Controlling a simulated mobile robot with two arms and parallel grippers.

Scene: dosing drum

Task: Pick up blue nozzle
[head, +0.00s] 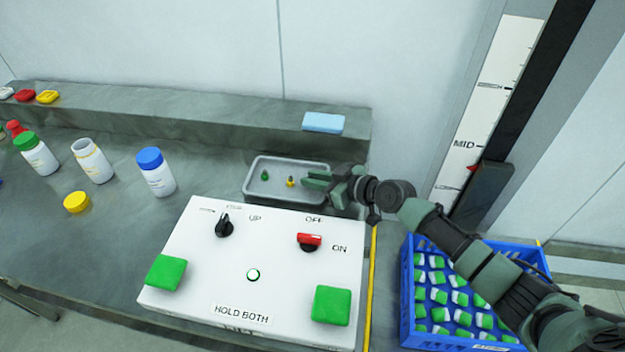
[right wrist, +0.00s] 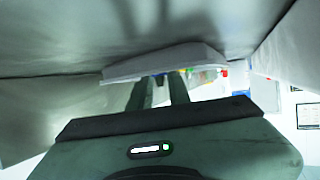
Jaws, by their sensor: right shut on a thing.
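A shallow grey tray (head: 250,190) stands behind the white control box. A green nozzle (head: 265,175) and a yellow nozzle (head: 291,182) stand in it. My right gripper (head: 318,181) reaches in from the right, at the tray's right part. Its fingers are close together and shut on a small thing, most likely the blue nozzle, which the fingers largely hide. In the right wrist view the fingers of this gripper (right wrist: 160,82) point at the pale tray (right wrist: 165,63); the nozzle itself is not clear there. My left gripper is out of view.
The control box (head: 190,245) with green buttons and a red switch stands in front of the tray. A light-blue block (head: 323,122) lies on the ledge behind. Bottles, including a blue-capped one (head: 156,172), stand left. A blue crate (head: 406,290) is at right.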

